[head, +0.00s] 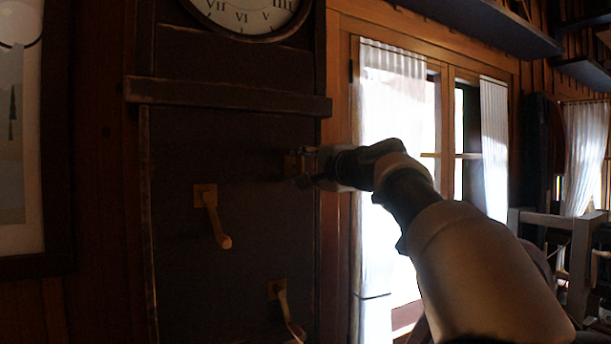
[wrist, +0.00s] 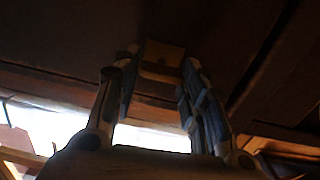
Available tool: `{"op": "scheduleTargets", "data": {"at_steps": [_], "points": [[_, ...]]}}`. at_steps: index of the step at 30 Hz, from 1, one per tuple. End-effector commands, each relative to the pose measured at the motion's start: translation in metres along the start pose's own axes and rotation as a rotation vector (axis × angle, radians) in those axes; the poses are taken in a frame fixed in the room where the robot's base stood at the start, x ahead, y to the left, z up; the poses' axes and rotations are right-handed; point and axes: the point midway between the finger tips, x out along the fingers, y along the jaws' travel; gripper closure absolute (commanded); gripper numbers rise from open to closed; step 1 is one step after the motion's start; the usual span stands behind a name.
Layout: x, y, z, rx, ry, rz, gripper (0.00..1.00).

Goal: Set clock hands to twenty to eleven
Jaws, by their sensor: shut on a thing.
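The clock (head: 241,27) is at the top of the head view. Only the lower part of its pale dial shows, with numerals around VI; no hands can be made out. A dark panel below it carries wooden cranks. The left crank (head: 213,217) hangs down, tilted to the right. The lower crank (head: 284,306) also hangs down. My gripper (head: 306,166) is at the upper right crank (head: 291,165), shut on it; its handle is mostly hidden by the fingers. In the wrist view the crank's wooden part (wrist: 163,58) shows between my fingertips (wrist: 162,68).
A wooden ledge (head: 228,96) crosses the panel above the cranks. A framed picture (head: 60,262) hangs at left. A curtained glass door (head: 376,238) is to the right, behind my arm. Dark furniture stands at far right.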

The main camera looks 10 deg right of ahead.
Motion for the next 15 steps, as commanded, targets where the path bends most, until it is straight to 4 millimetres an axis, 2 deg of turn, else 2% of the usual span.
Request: {"op": "scheduleTargets", "data": {"at_steps": [1, 15], "points": [[-0.0021, -0.0052, 0.0000, -0.047, 0.005, -0.014, 0.84], [-0.0024, -0.0073, 0.0005, -0.402, 0.007, -0.016, 0.84]]}}
